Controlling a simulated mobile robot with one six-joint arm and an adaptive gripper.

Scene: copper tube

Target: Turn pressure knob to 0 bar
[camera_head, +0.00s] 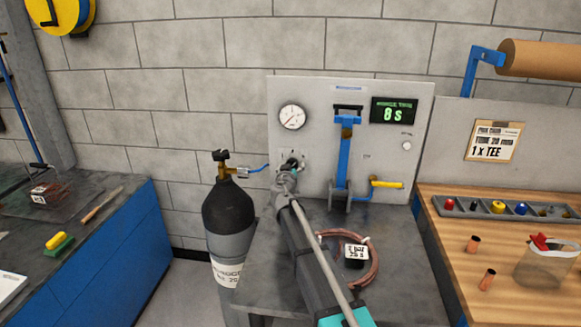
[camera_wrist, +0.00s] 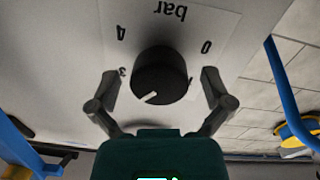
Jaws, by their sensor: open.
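The black pressure knob (camera_wrist: 165,68) fills the middle of the wrist view, on a pale dial plate (camera_wrist: 150,25) marked "bar". The digits 0, 3 and 4 show; other marks are hidden. The knob's white pointer line (camera_wrist: 150,97) points to the lower left in this view, away from the 0. My gripper (camera_wrist: 160,80) is open, with one finger on each side of the knob and a visible gap to it. In the head view my gripper (camera_head: 290,170) is at the panel below the round gauge (camera_head: 292,117) and mostly covers the knob.
A black-topped gas cylinder (camera_head: 228,210) stands close left of my arm. A copper coil (camera_head: 372,260) lies on the bench to the right.

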